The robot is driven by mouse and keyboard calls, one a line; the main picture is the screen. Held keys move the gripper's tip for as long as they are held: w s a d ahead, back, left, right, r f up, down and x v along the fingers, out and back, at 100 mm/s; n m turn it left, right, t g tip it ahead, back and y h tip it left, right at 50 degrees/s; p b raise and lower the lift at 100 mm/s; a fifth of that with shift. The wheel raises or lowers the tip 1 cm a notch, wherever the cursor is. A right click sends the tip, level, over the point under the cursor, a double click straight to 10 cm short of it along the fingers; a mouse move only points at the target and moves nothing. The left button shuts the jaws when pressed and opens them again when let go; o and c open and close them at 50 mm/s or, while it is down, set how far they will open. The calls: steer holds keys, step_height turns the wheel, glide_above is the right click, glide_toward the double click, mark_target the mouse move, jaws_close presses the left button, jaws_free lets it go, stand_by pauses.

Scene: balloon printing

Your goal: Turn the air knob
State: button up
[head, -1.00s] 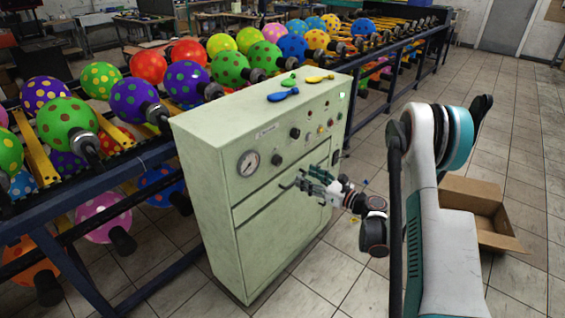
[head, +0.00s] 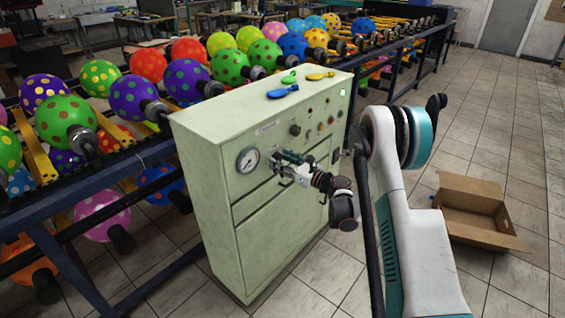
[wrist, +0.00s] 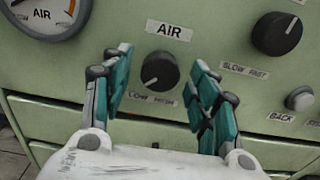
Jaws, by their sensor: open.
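The air knob (wrist: 160,71) is a round black dial with a pale pointer mark, under the "AIR" label on the green panel in the wrist view. My gripper (wrist: 161,60) is open, with its teal fingers on the left and right of the knob and a visible gap on each side. The fingers do not appear to touch the knob. In the head view my gripper (head: 279,158) is at the front of the green cabinet (head: 286,225), right of the gauge, and covers the knob's area.
The air gauge (wrist: 45,14) is left of the knob. A larger black knob (wrist: 277,33) marked slow and fast and a back button (wrist: 300,99) are to the right. Deflated balloons (head: 283,92) lie on the cabinet top. An open cardboard box (head: 470,208) is on the floor.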

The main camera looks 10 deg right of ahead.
steer(key=c, duration=1.1)
steer(key=shift+m, duration=0.3)
steer(key=m+b, duration=0.1)
steer(key=m, duration=0.3)
steer(key=shift+b, duration=0.4)
steer(key=m, duration=0.5)
steer(key=shift+b, duration=0.35)
steer(key=m, duration=0.5)
steer(key=shift+m, duration=2.7)
